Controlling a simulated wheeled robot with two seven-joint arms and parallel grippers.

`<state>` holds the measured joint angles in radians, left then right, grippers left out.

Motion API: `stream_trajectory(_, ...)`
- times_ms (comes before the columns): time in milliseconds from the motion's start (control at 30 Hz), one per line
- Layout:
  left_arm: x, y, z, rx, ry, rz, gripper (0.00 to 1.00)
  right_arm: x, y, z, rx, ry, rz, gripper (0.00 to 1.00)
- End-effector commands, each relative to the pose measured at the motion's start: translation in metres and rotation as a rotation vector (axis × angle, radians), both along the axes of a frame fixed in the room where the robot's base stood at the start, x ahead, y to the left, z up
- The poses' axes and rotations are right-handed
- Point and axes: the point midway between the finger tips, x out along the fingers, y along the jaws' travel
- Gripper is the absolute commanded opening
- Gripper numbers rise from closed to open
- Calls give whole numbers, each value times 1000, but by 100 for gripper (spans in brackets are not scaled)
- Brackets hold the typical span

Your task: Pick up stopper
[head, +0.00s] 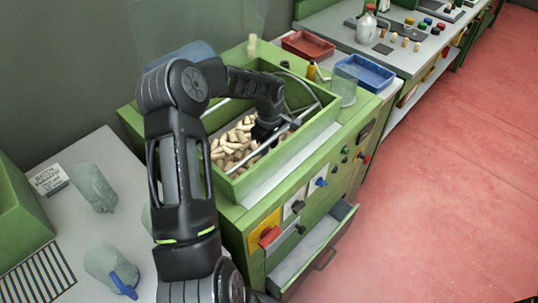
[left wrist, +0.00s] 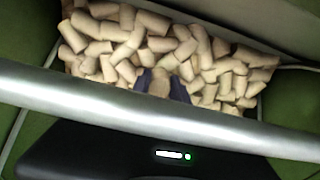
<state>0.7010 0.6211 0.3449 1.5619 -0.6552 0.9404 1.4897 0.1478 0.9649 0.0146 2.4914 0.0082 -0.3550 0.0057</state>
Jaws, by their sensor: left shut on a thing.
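Many pale tan cork stoppers (head: 232,147) lie heaped in a green trough (head: 290,150). They also fill the upper part of the left wrist view (left wrist: 115,40). My left gripper (head: 268,132) reaches down into the trough among the corks. In the left wrist view its two dark blue fingers (left wrist: 163,88) are shut on one stopper (left wrist: 159,83), which sits between them at the heap. The fingertips are partly hidden by the heap and the metal bar. My right gripper is in neither view.
A metal bar (left wrist: 200,120) crosses in front of the wrist. Red (head: 308,45) and blue (head: 366,72) trays and a clear cup (head: 343,88) stand beyond the trough. An open drawer (head: 315,243) juts out below.

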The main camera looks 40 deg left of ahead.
Motion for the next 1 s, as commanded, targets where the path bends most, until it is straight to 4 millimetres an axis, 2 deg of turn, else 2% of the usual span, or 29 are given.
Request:
stream_trajectory(433,0,0,1,0,0,0,0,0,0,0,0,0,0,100)
stream_trajectory(633,1,0,11,1,-1,0,0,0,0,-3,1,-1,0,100)
stream_trajectory(867,1,1,45,4,-4,1,0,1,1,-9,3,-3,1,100)
stream_trajectory(1000,2,1,81,5,-7,0,0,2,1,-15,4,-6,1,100)
